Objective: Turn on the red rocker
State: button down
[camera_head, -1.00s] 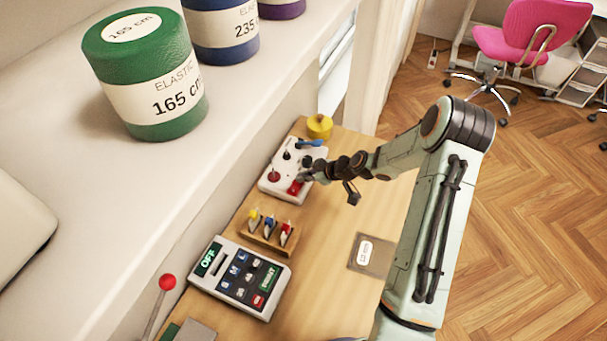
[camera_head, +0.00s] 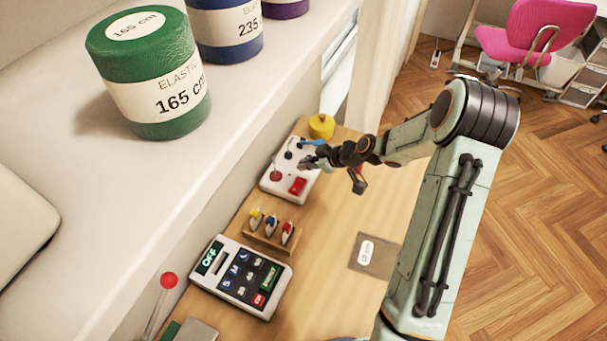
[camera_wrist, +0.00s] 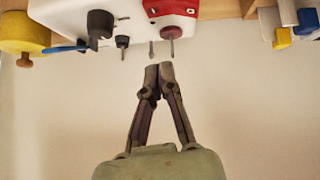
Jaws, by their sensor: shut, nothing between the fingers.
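The red rocker (camera_head: 298,186) sits on the near right corner of a white control panel (camera_head: 270,184) on the wooden bench. In the wrist view the red rocker (camera_wrist: 170,8) is at the top, cut by the picture edge. A dark red round knob (camera_wrist: 171,32) on a stem is below it there. My gripper (camera_head: 306,164) is over the panel, beyond the rocker in the head view. In the wrist view my gripper (camera_wrist: 159,70) is shut and empty, its tips apart from the rocker and just below the knob. Whether the rocker is on or off cannot be told.
The panel also bears a blue-handled lever (camera_head: 311,143) and dark knobs. A yellow round object (camera_head: 321,126) stands behind it. Nearer are a wooden block with coloured switches (camera_head: 270,229) and a keypad reading OFF (camera_head: 240,277).

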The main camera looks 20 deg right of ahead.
jog(key=w+d+v, duration=0.1)
jog(key=v, duration=0.8)
jog(key=shift+d, duration=0.35)
jog(key=shift+w, duration=0.1)
jog(key=s+a+r+m+g+h, duration=0.25)
jog(key=s+a+r+g, duration=0.3)
jog(key=s+a, duration=0.6)
jog(key=s+a+r+m+g+h, duration=0.1)
jog(key=s+a+m, duration=0.1)
jog(key=s, duration=0.5)
jog(key=s+a+r+m+g+h, duration=0.1)
jog(key=s+m, duration=0.3)
jog(key=s, duration=0.4)
jog(key=shift+a+r, duration=0.45)
jog(key=shift+a, duration=0.05)
